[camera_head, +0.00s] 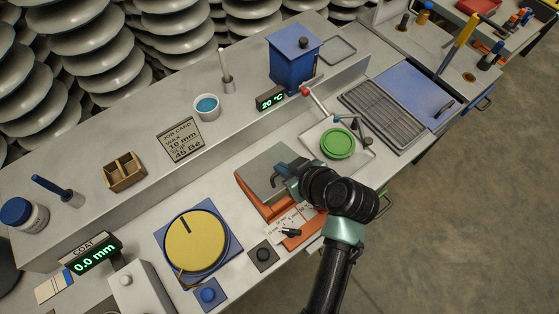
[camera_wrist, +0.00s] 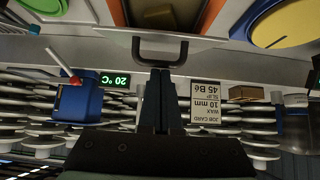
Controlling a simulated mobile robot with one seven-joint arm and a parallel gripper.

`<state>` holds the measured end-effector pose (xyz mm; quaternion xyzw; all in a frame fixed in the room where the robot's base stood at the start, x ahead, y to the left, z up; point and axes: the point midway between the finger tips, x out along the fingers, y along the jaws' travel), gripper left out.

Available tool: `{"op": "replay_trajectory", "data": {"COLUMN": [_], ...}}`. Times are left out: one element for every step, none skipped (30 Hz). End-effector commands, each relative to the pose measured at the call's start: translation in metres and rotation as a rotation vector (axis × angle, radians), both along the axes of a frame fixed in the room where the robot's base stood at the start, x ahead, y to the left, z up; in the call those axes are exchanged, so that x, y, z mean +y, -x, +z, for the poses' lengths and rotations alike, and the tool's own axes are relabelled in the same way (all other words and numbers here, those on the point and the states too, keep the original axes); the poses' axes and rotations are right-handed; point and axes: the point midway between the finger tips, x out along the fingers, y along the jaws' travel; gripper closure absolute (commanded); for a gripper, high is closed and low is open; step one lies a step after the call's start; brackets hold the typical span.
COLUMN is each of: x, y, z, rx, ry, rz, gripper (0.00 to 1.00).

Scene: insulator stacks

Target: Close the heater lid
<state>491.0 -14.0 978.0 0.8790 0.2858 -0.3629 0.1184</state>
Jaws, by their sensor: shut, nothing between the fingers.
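An orange box with a grey plate-like lid (camera_head: 262,170) stands mid-bench in the head view. I take it for the heater. The lid looks raised and tilted, but my arm hides part of it, so its exact angle cannot be told. In the wrist view, an orange frame (camera_wrist: 117,12) surrounds a dark interior, and a dark bar handle (camera_wrist: 185,52) is just ahead of my fingers. My gripper (camera_head: 282,169) is shut and empty by the lid's right side. In the wrist view my gripper (camera_wrist: 158,75) has its tips at the handle; contact cannot be told.
A yellow dial (camera_head: 195,243) on a blue base stands left of the box. A blue tank (camera_head: 291,62) and a 20 °C display (camera_head: 270,101) are behind, near a job card (camera_head: 181,139).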

Motion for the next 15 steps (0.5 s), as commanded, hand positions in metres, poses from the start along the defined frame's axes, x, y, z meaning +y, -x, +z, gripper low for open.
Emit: {"op": "replay_trajectory", "data": {"x": [-0.002, -0.003, -0.004, -0.005, -0.006, -0.008, -0.008, -0.009, -0.011, -0.012, -0.012, -0.013, -0.014, -0.015, -0.015], "y": [0.003, 0.004, 0.006, 0.007, 0.008, 0.01, 0.012, 0.013, 0.014, 0.016, 0.017, 0.018, 0.019, 0.02, 0.02], "z": [-0.009, -0.012, -0.015, -0.018, -0.021, -0.025, -0.028, -0.03, -0.033, -0.035, -0.037, -0.039, -0.04, -0.041, -0.042], "rx": [-0.014, -0.025, -0.041, -0.054, -0.068, -0.086, -0.102, -0.118, -0.139, -0.152, -0.167, -0.183, -0.195, -0.204, -0.203], "ry": [-0.013, -0.021, -0.032, -0.043, -0.051, -0.066, -0.077, -0.088, -0.101, -0.112, -0.123, -0.136, -0.145, -0.149, -0.145], "rz": [-0.004, -0.004, -0.003, -0.004, -0.003, -0.004, -0.003, -0.004, -0.004, -0.004, -0.004, -0.003, -0.003, -0.002, -0.001], "gripper": [1.0, 1.0, 1.0, 1.0, 1.0, 1.0, 1.0, 1.0, 1.0, 1.0, 1.0, 1.0, 1.0, 1.0, 1.0]}}
